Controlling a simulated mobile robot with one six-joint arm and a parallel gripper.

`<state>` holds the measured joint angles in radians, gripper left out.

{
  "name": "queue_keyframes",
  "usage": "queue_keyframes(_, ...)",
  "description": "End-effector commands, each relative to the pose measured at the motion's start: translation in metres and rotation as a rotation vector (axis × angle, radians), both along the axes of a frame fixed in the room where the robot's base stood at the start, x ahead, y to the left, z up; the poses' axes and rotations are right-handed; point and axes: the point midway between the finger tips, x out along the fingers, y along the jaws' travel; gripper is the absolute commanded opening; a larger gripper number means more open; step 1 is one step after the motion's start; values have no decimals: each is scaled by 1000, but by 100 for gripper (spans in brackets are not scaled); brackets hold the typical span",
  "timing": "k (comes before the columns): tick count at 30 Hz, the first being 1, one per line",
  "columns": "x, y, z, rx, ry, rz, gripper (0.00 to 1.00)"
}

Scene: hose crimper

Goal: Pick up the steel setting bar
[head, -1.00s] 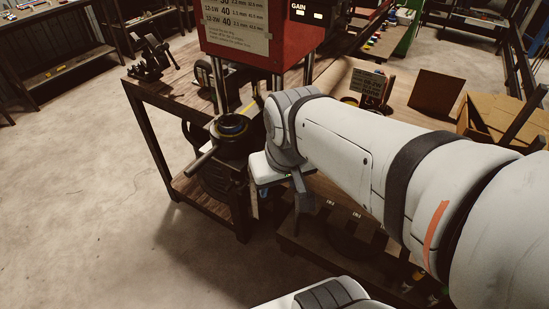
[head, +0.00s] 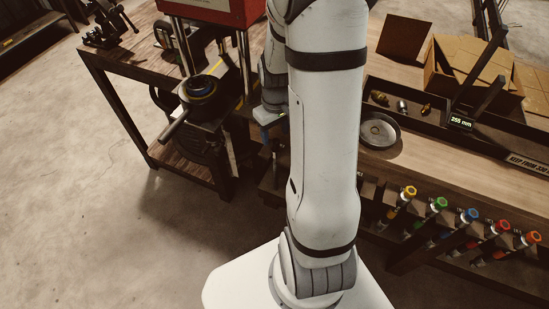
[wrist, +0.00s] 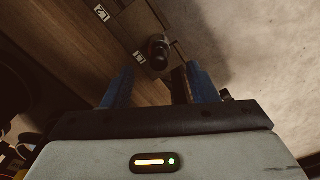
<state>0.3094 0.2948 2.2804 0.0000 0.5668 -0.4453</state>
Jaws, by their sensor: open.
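My gripper (wrist: 160,82) shows in the wrist view with two blue fingers apart and nothing between them. In the head view its white and blue end (head: 266,114) is mostly hidden behind my arm, beside the bench's front edge. A dark, round-ended piece (wrist: 158,50) stands beyond the fingertips in the wrist view, near the edge of a labelled wooden surface. I cannot tell whether it is the steel setting bar. A grey bar-like handle (head: 174,128) sticks out from the crimper (head: 202,90) in the head view.
Several colour-capped tools (head: 471,217) stand along the bench front at right. A round metal dish (head: 379,131), a dark tray (head: 440,115) with fittings and a cardboard box (head: 478,70) are on the bench. Bare floor (head: 70,215) lies at left.

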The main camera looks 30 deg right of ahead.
Motion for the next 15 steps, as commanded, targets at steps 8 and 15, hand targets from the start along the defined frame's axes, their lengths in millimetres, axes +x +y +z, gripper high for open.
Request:
queue_keyframes(8, -1, 0, -25, 1, 2, 0, 53)
queue_keyframes(15, -2, -1, -55, 1, 4, 0, 53)
